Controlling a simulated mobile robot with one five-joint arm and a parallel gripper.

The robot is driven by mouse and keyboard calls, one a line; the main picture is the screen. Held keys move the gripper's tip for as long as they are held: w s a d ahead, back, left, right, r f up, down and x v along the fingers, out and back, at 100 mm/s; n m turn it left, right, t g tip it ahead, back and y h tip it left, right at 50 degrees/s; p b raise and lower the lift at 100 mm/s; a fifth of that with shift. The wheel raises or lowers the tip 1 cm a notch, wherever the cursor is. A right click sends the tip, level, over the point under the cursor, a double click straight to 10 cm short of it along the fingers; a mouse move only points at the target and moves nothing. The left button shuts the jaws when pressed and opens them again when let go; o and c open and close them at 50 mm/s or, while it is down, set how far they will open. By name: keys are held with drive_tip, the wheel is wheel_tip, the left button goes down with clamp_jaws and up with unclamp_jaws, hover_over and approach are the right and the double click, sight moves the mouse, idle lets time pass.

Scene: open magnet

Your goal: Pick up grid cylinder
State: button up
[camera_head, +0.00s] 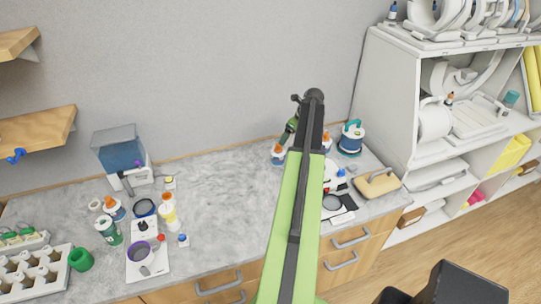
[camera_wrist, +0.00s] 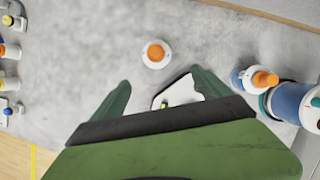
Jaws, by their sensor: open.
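My gripper (camera_wrist: 160,76) is open in the wrist view, its two green fingers spread above the grey counter. A white angular piece (camera_wrist: 172,94) with a small greenish part lies between the fingers, partly hidden by the gripper body. A white bottle with an orange cap (camera_wrist: 156,53) stands just beyond the fingertips, apart from them. In the head view my gripper (camera_head: 291,128) is mostly hidden behind my arm, near the back of the counter. I cannot tell which thing is the grid cylinder; no grid pattern is clear.
Right of my gripper stand another orange-capped bottle (camera_wrist: 257,79) and a blue jar (camera_wrist: 290,101). Bottles and a green cup (camera_head: 81,259) crowd the counter's left. The counter's middle (camera_head: 225,190) is clear. A white shelf unit (camera_head: 385,85) stands at right.

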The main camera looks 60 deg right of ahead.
sight(282, 150)
drive_tip(key=b+x, duration=1.1)
drive_tip(key=x, duration=0.1)
drive_tip(key=shift+f, duration=0.1)
drive_tip(key=shift+w+f+b, duration=0.15)
drive_tip(key=shift+f+b, duration=0.05)
drive_tip(key=shift+b, duration=0.1)
drive_tip(key=shift+r, duration=0.1)
drive_tip(key=b+x, duration=0.4)
drive_tip(key=x, duration=0.1)
drive_tip(key=shift+a+b, duration=0.25)
drive_tip(key=shift+b, duration=0.1)
drive_tip(key=c, duration=1.8)
drive_tip(key=shift+o, duration=0.2)
